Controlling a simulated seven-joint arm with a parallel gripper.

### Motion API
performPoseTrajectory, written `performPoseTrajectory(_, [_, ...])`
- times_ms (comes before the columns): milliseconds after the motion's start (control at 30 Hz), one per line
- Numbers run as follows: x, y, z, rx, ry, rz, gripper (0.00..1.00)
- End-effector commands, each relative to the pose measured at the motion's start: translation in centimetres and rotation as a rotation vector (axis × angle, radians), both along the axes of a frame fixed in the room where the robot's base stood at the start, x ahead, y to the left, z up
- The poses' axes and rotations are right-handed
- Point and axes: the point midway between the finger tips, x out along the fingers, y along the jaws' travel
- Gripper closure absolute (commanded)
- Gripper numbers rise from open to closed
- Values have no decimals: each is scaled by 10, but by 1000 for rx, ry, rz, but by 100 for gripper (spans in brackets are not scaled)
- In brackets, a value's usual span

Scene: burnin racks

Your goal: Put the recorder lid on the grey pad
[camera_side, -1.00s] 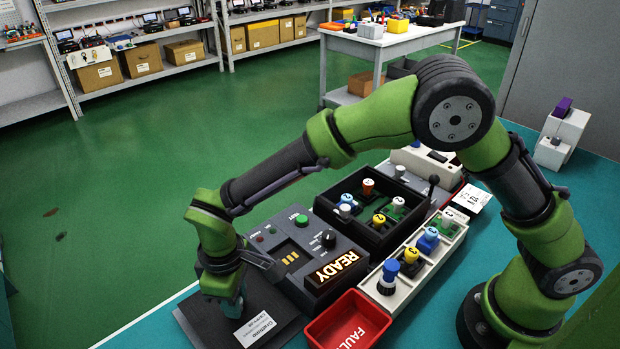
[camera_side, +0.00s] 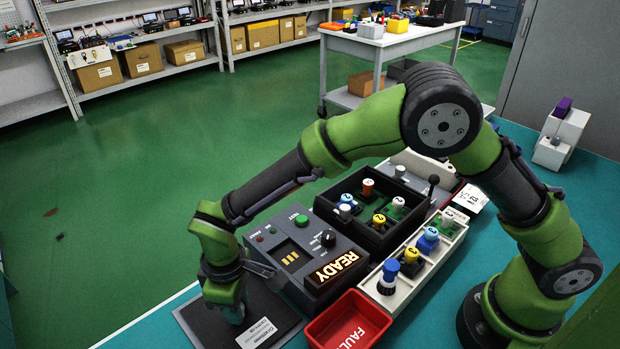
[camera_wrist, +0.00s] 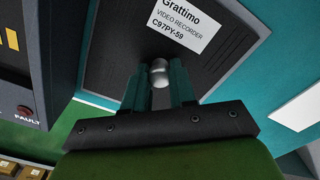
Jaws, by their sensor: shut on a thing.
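The recorder lid is a dark plate with a white "Grattimo video recorder" label and a silver knob; it shows in the wrist view (camera_wrist: 125,45). In the side view its label (camera_side: 262,333) shows at the bottom, beside the tester's front. My gripper (camera_wrist: 160,80) is shut on the silver knob, its fingers on either side. In the side view my gripper (camera_side: 234,316) points down over the dark plate. A flat dark grey surface lies around there; I cannot tell the grey pad from the lid, nor whether the two touch.
A grey tester (camera_side: 300,250) with a lit READY sign stands right of my gripper. A red FAULT bin (camera_side: 345,325), a white tray (camera_side: 415,270) of coloured-top parts and a black bin (camera_side: 375,205) stand further right.

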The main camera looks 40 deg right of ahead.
Motion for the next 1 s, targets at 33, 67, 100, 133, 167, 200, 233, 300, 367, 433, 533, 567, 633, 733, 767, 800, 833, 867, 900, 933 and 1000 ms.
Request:
performPoseTrajectory(33, [0, 0, 0, 1, -1, 0, 100])
performPoseTrajectory(67, [0, 0, 0, 1, -1, 0, 100])
performPoseTrajectory(100, [0, 0, 0, 1, -1, 0, 100])
performPoseTrajectory(133, [0, 0, 0, 1, -1, 0, 100])
performPoseTrajectory(167, [0, 0, 0, 1, -1, 0, 100])
performPoseTrajectory(200, [0, 0, 0, 1, -1, 0, 72])
performPoseTrajectory(233, [0, 0, 0, 1, -1, 0, 67])
performPoseTrajectory(300, [0, 0, 0, 1, -1, 0, 56])
performPoseTrajectory(367, [0, 0, 0, 1, -1, 0, 47])
performPoseTrajectory(433, [0, 0, 0, 0, 0, 0, 45])
performPoseTrajectory(533, [0, 0, 0, 0, 0, 0, 45])
performPoseTrajectory(567, [0, 0, 0, 0, 0, 0, 45])
performPoseTrajectory(633, [0, 0, 0, -1, 1, 0, 45])
performPoseTrajectory(733, [0, 0, 3, 0, 0, 0, 45])
performPoseTrajectory(767, [0, 0, 5, 1, -1, 0, 45])
performPoseTrajectory(800, [0, 0, 7, 1, -1, 0, 45])
performPoseTrajectory(833, [0, 0, 10, 1, -1, 0, 45])
performPoseTrajectory(867, [0, 0, 12, 1, -1, 0, 45])
performPoseTrajectory(900, [1, 0, 15, 0, -2, 0, 45])
performPoseTrajectory(933, [1, 0, 17, 0, -2, 0, 45])
performPoseTrajectory(1000, [0, 0, 22, 1, -1, 0, 45])
